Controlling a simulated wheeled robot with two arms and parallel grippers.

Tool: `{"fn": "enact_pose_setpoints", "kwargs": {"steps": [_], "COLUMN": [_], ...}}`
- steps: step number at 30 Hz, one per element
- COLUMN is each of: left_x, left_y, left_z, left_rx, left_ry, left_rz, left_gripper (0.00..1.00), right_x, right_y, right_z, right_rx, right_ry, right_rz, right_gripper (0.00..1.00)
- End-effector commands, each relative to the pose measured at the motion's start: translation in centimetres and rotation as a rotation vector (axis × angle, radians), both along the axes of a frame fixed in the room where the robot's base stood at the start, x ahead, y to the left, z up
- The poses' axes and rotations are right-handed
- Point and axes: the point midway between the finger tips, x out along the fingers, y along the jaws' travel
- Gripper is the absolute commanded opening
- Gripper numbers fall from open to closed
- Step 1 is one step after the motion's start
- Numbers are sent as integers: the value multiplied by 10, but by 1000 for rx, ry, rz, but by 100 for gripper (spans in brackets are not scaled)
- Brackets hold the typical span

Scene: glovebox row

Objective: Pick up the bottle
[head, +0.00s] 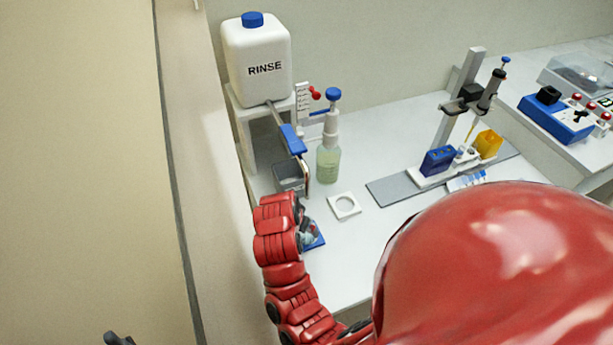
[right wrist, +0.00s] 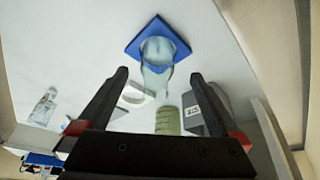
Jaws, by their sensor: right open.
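A clear bottle (right wrist: 157,52) stands on a blue square mat (right wrist: 183,45) in the right wrist view. In the head view the mat (head: 317,243) shows beside my red arm, which covers most of the bottle. My right gripper (right wrist: 158,76) is open, and the bottle shows between its fingertips; I cannot tell how deep between them it is. A second bottle with green liquid (head: 328,165) and a blue-topped dispenser stands farther back; it also shows in the right wrist view (right wrist: 168,122). A dark tip at the lower left of the head view may be my left gripper (head: 118,339).
A white plate with a round hole (head: 345,206) lies near the mat. A grey bin (head: 289,180) stands beside the green-liquid bottle. A white RINSE tank (head: 258,60) stands on a raised stand at the back left. A pipette stand (head: 460,110) is at the right.

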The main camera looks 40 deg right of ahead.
Motion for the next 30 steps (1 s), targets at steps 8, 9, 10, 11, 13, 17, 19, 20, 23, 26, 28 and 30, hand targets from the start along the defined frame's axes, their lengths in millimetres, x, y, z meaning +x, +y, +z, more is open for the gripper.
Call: {"fn": "enact_pose_setpoints", "kwargs": {"steps": [8,9,10,11,13,17,19,20,23,26,28,30], "left_x": [0,0,0,0,0,0,0,0,0,0,0,0], "left_y": [0,0,0,0,0,0,0,0,0,0,0,0], "left_z": [13,16,19,22,29,34,36,36,37,36,36,36], "left_rx": [0,0,0,0,0,0,0,0,0,0,0,0], "left_ry": [-2,-2,-2,-2,-2,-2,-2,-2,-2,-2,-2,-2], "left_rz": [0,0,0,0,0,0,0,0,0,0,0,0], "left_gripper": [50,50,50,50,50,50,50,50,50,50,50,50], "right_x": [3,3,3,3,3,6,7,7,9,9,9,9], "right_y": [-7,-9,-11,-12,-17,-23,-25,-25,-27,-27,-27,-27], "right_z": [-16,-18,-20,-23,-31,-48,-55,-57,-60,-61,-61,-61], "right_rx": [5,4,4,5,6,3,4,4,3,3,3,3], "right_ry": [2,4,2,2,3,1,3,3,-2,-4,-4,-3], "right_rz": [-1,-2,-2,-2,-2,-1,0,1,0,1,2,2], "right_gripper": [100,100,100,100,100,100,100,100,100,100,100,95]}}
